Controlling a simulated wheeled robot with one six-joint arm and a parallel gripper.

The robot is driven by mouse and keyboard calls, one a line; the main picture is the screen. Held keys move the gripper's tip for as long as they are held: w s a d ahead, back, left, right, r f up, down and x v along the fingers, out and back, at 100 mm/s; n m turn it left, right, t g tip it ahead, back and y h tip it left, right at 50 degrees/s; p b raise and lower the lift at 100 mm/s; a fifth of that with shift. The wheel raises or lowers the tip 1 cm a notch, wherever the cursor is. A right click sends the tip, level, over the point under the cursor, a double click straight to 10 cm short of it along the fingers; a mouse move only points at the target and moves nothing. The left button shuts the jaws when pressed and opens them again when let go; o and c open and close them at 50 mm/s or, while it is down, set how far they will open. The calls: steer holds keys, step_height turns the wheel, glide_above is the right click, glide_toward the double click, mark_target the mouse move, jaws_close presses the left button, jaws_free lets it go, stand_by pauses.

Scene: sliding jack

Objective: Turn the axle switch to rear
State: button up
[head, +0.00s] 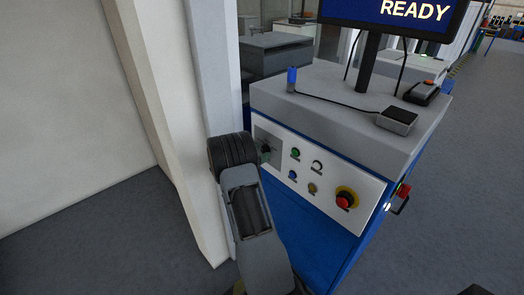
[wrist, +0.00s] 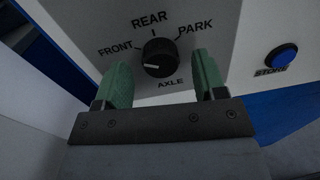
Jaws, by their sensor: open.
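The axle switch (wrist: 160,52) is a round black knob on a light panel, labelled AXLE below, with FRONT at left, REAR at top and PARK at right. Its white mark points left and slightly up, on the FRONT side rather than up at REAR. My gripper (wrist: 162,70) is open, with one green finger at each side of the knob's lower part. Gaps show between the fingers and the knob, so they appear apart from it. In the head view my gripper (head: 264,150) is at the panel's left end and mostly hides the switch.
A blue STORE button (wrist: 282,57) is right of the knob. A white post (head: 205,200) stands close left of my arm. A screen (head: 395,14) reads READY.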

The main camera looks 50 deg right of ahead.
steer(key=shift+s+d, duration=0.1)
steer(key=shift+d, duration=0.6)
steer(key=c, duration=0.9)
